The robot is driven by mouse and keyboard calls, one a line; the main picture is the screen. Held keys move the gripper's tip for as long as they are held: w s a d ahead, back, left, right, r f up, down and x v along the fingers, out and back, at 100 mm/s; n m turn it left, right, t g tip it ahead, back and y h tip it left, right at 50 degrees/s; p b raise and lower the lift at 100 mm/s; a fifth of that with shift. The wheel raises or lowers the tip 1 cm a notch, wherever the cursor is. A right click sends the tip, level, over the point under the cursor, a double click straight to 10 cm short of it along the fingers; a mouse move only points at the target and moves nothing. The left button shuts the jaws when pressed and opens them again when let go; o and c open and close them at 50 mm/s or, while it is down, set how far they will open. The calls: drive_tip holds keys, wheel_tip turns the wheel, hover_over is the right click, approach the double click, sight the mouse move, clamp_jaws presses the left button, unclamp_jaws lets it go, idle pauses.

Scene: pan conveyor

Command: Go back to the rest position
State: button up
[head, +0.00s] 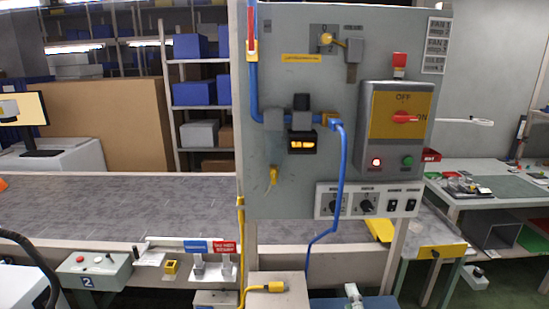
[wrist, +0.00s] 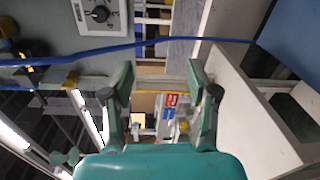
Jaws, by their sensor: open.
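My gripper (wrist: 160,85) shows in the wrist view with its two green fingers apart and nothing between them. A blue cable (wrist: 110,48) crosses the wrist view above the fingertips; I cannot tell how far it is from them. In the wrist view, part of the grey panel (wrist: 50,20) with a black knob (wrist: 99,14) lies at the upper left. My gripper does not show in the head view.
In the head view, the control panel (head: 290,190) stands in front of the grey conveyor (head: 150,205). A blue cable (head: 340,185) hangs down its front. A yellow-plugged cable (head: 265,288) lies on a box below. A workbench (head: 470,200) is at right.

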drive_tip(key=s+f+m+g, duration=0.1)
drive_tip(key=s+f+m, duration=0.45)
drive_tip(key=s, duration=0.55)
drive_tip(key=s+f+m, duration=0.4)
drive_tip(key=s+f, duration=0.3)
drive_tip(key=s, duration=0.4)
drive_tip(key=s+r+m+g, duration=0.1)
drive_tip(key=s+r+m, duration=0.2)
drive_tip(key=s+m, duration=0.7)
drive_tip(key=s, duration=1.3)
drive_tip(key=shift+s+g, duration=0.3)
drive_tip(key=shift+s, duration=0.1)
